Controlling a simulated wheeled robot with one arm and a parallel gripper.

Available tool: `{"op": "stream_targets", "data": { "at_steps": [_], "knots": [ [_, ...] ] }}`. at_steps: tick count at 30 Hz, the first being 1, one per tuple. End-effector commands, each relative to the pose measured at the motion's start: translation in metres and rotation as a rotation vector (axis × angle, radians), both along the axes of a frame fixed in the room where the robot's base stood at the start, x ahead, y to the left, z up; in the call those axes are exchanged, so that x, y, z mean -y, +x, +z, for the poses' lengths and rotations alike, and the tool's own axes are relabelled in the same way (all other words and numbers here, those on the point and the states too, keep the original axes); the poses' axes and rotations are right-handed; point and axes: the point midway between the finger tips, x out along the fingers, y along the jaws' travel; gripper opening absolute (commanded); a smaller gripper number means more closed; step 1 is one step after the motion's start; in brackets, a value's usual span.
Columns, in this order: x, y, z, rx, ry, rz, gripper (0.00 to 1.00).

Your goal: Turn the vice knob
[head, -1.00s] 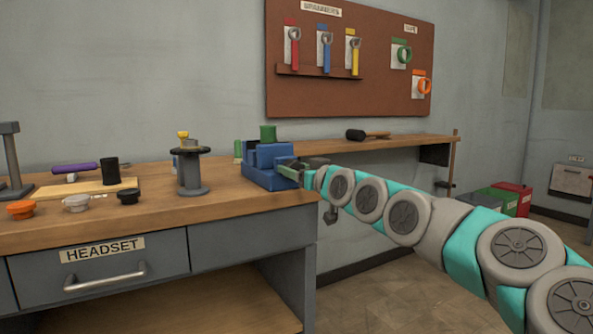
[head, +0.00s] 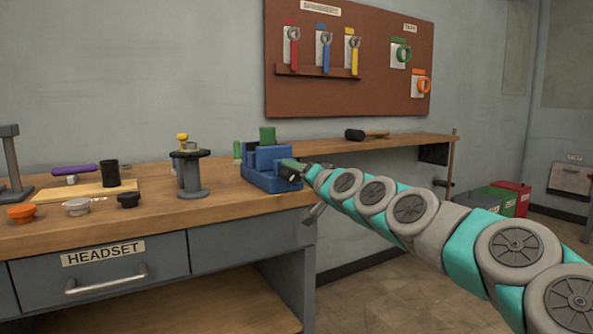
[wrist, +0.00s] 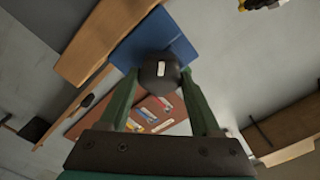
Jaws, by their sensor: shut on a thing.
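The blue vice (head: 266,172) stands on the right end of the workbench, with a green block clamped at its top. In the wrist view the vice knob (wrist: 160,72) is a dark round knob with a white mark. My gripper (wrist: 159,78) is shut on the knob, one green finger on each side. The blue vice body (wrist: 163,38) shows behind the knob. In the head view the knob is mostly hidden by my gripper.
The workbench (head: 225,203) carries a grey post stand (head: 193,178) left of the vice, plus several caps farther left. A narrow shelf (head: 385,144) runs behind my arm below a brown tool board (head: 348,95).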

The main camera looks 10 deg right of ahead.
Motion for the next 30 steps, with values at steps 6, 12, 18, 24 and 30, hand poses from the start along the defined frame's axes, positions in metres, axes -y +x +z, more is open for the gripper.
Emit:
{"op": "stream_targets", "data": {
  "at_steps": [6, 12, 18, 24, 30],
  "knots": [
    [0.0005, 0.0000, 0.0013, -0.064, 0.195, 0.001, 0.09],
    [0.0009, 0.0003, 0.0003, -0.121, 0.372, 0.000, 0.09],
    [0.0017, 0.0005, -0.0001, -0.168, 0.523, -0.002, 0.09],
    [0.0025, 0.0006, -0.0013, -0.205, 0.635, -0.002, 0.09],
    [0.0024, 0.0006, -0.0022, -0.225, 0.698, -0.002, 0.09]
  ]
}}
